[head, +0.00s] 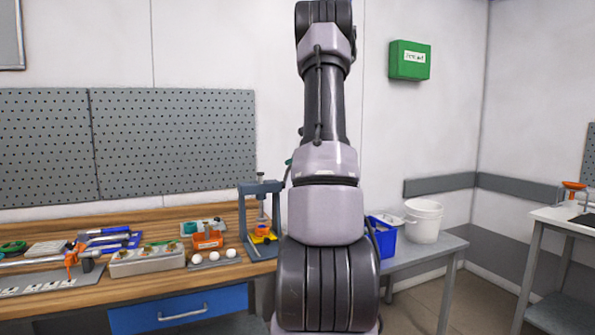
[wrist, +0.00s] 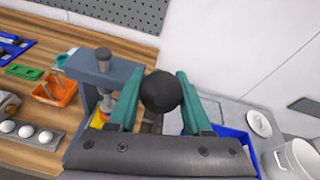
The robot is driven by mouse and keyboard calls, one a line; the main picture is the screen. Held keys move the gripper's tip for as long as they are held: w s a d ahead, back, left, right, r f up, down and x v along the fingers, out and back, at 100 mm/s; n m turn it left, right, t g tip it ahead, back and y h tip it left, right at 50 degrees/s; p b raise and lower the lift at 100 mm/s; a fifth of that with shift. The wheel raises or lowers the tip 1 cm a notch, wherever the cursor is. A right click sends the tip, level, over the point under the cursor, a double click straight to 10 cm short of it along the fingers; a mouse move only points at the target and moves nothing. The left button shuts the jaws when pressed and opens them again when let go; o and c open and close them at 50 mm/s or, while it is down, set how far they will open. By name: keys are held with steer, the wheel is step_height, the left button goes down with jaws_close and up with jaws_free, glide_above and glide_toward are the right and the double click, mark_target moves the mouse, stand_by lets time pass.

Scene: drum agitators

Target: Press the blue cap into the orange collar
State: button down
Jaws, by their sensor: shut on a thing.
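A blue-grey bench press (head: 243,212) stands at the right end of the wooden bench, with a grey ram (head: 262,196) upright above its base. A small orange piece (head: 262,230), which looks like the collar, sits on the yellow base (head: 262,240) under the ram. I cannot make out the blue cap clearly. In the wrist view, my gripper (wrist: 163,80) has its teal fingers closed on a round black knob (wrist: 160,93) beside the press frame (wrist: 122,72). The knob's stem is hidden. My arm covers the gripper almost entirely in the head view.
An orange bin (head: 208,240), white balls (head: 214,256) in a tray and a parts box (head: 147,260) lie left of the press. A blue bin (head: 384,238) and a white bucket (head: 424,220) stand on the grey table to the right. A pegboard (head: 170,140) is behind.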

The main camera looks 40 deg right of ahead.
steer(key=shift+w+d+r, duration=0.15)
steer(key=shift+w+r, duration=0.4)
steer(key=shift+w, duration=0.1)
steer(key=shift+w+d+r, duration=0.15)
steer(key=shift+w+r, duration=0.35)
steer(key=shift+w, duration=0.1)
steer(key=shift+c, duration=2.1)
jaws_free()
steer(key=shift+w, duration=0.1)
steer(key=v, duration=1)
steer(key=shift+s, duration=0.4)
steer(key=shift+a, duration=0.1)
